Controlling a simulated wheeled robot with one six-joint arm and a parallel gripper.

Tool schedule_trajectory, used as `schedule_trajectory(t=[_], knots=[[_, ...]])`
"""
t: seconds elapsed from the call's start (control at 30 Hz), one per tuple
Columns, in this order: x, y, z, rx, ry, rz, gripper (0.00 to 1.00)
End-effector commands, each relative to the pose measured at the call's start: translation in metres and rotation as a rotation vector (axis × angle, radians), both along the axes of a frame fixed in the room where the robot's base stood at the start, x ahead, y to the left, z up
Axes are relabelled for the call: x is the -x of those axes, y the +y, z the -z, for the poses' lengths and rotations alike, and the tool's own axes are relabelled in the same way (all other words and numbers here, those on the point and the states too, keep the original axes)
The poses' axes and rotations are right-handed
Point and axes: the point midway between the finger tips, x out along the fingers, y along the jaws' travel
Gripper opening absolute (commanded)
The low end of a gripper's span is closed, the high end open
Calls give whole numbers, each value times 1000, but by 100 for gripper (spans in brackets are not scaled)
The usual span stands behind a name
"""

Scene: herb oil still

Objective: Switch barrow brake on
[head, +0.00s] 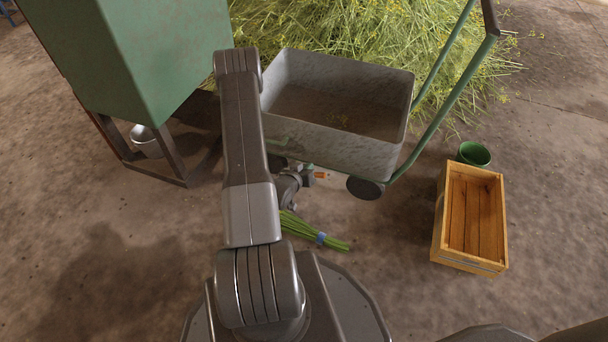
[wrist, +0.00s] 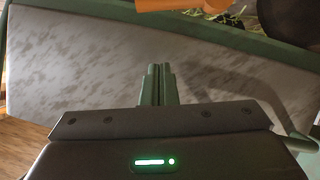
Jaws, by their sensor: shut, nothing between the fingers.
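The barrow (head: 345,147) has a grey speckled tray, a green frame and dark wheels, and stands right of the centre of the head view. A small orange part (head: 322,175) shows low on its near side. An orange part (wrist: 185,4) also crosses the top edge of the wrist view; I cannot tell whether it is the brake or which way it is set. My gripper (wrist: 159,70) is shut and empty, in front of the barrow's grey speckled surface. Whether the fingertips touch anything is unclear. In the head view my arm hides part of the barrow's near left side.
A green cabinet on legs (head: 165,50) stands at the left, with a metal pail (head: 146,140) beneath. Cut herbs (head: 340,30) are heaped behind. A tied green bundle (head: 318,236) lies before the barrow. A wooden crate (head: 470,264) and green bucket (head: 474,153) stand right.

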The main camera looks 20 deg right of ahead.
Motion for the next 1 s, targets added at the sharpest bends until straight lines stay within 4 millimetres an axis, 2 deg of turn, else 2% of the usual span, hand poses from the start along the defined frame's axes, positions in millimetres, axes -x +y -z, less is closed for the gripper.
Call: schedule_trajectory(t=[0.03,0.23,0.3,0.5,1.0], knots=[[-8,-9,9,-1,-3,3,0],[-32,-34,27,0,-1,1,0],[-25,-33,40,-1,3,0,0],[-19,-35,55,0,1,-1,0],[-17,-35,57,-5,-3,-1,0]])
